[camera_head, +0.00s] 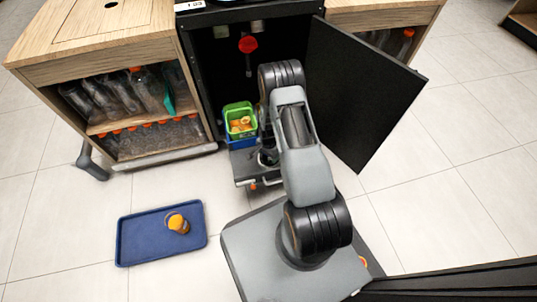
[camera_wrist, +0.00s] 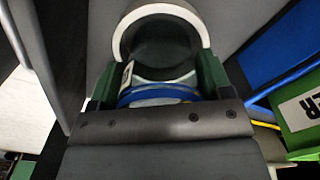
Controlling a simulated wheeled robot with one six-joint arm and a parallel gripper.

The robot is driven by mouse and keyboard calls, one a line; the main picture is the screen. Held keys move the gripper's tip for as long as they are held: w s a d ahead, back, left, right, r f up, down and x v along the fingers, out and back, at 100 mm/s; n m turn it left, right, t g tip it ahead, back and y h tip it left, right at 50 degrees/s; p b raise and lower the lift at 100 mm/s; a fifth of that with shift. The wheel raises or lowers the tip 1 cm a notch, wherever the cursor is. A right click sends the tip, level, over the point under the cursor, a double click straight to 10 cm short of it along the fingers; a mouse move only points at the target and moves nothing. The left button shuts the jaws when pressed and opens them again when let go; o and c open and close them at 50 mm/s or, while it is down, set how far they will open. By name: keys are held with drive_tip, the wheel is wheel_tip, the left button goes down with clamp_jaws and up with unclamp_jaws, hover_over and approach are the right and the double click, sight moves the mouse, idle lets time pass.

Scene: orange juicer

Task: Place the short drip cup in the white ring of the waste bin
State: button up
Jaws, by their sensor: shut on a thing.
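In the wrist view my gripper (camera_wrist: 159,68) has its two dark green fingers shut on a small round thing with a blue and whitish rim (camera_wrist: 157,95), which I take for the short drip cup. Most of it is hidden by the gripper body. A white ring (camera_wrist: 161,9) around a dark grey inside lies just beyond the fingers. The cup is close to its near edge; whether they touch, I cannot tell. In the head view my arm covers the gripper and cup.
A green bin (camera_head: 237,107) with orange pieces sits by the open cabinet (camera_head: 215,65), with blue below it. The black door (camera_head: 355,90) stands open at right. A blue tray (camera_head: 140,240) with an orange-topped item (camera_head: 178,223) lies on the floor; tiles around are clear.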

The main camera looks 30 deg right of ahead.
drive_tip(key=shift+f, duration=0.2)
drive_tip(key=o, duration=1)
drive_tip(key=shift+r, duration=0.1)
